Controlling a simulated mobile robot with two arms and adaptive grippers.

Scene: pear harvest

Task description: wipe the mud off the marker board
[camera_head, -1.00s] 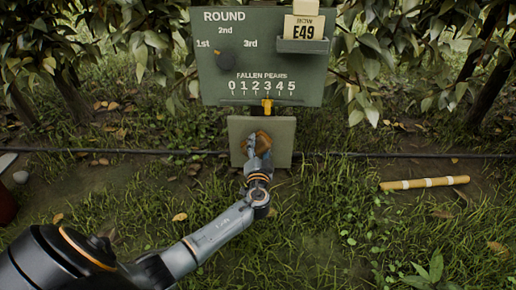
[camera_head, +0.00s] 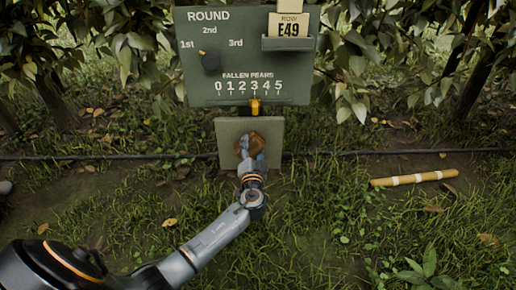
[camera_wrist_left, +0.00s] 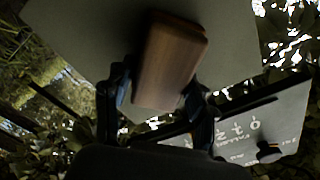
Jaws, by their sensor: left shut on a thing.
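The plain grey-green panel (camera_head: 226,130) hangs below the larger green board (camera_head: 215,75); I take it to be the marker board. My left gripper (camera_head: 255,160) is in front of it, shut on a brown wooden block (camera_wrist_left: 168,60). In the head view the block merges into a brown patch (camera_head: 268,128) over the panel's middle; I cannot tell whether part of this is mud. In the left wrist view the block lies in front of the panel (camera_wrist_left: 85,35), and I cannot tell whether they touch. No clear mud shows there. My right gripper is out of view.
The green board carries a round dark knob (camera_head: 211,61), a yellow slider (camera_head: 254,104) and a card holder (camera_head: 288,44). A dark hose (camera_head: 120,157) runs behind the panel. A banded wooden stick (camera_head: 413,179) lies on the grass at right. Leafy trees stand behind.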

